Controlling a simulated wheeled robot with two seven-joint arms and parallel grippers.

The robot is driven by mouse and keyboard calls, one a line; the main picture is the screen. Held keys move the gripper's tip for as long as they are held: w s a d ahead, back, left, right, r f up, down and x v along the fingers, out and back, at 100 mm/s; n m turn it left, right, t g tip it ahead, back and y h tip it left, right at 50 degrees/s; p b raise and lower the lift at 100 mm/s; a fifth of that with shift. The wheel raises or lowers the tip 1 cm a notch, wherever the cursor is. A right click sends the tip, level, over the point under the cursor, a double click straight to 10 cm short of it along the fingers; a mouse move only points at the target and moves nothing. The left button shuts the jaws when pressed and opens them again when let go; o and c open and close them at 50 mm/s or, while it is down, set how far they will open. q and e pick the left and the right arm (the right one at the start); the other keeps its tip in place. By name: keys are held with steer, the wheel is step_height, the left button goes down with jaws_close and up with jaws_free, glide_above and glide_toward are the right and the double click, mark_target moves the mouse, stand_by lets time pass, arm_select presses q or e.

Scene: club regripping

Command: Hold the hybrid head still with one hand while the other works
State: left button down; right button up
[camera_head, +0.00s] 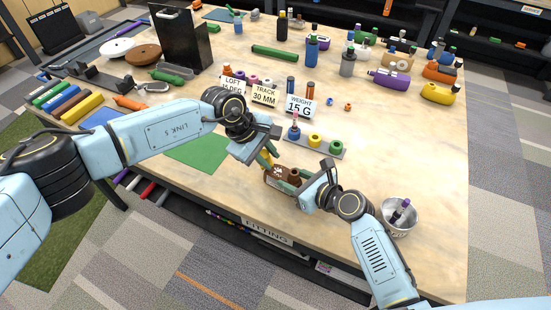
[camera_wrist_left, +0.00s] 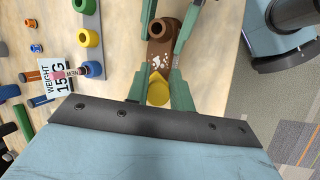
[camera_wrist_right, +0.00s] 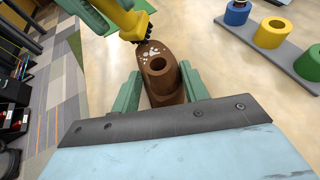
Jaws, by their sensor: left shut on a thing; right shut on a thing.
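The brown hybrid head (camera_head: 281,173) is near the table's front edge, with white flecks on its top and a round socket. My right gripper (camera_head: 290,180) is shut on it; in the right wrist view the green fingers flank the brown head (camera_wrist_right: 160,85). My left gripper (camera_head: 266,156) is shut on a yellow brush (camera_wrist_right: 130,22) with dark bristles. The bristles are at the flecked end of the head; I cannot tell whether they touch. In the left wrist view the yellow brush (camera_wrist_left: 157,93) hides part of the head (camera_wrist_left: 161,48).
A grey rack (camera_head: 328,150) with blue, yellow and green rings stands behind the grippers. Sign cards (camera_head: 300,105) stand beyond it. A green mat (camera_head: 200,152) lies left.

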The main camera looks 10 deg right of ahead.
arm_select(q)
steer(key=shift+w+a, duration=0.15)
steer(key=shift+a, duration=0.05)
steer(key=shift+r, duration=3)
steer(key=shift+r, duration=0.1)
steer(key=shift+r, duration=1.4)
steer(key=shift+f, duration=0.1)
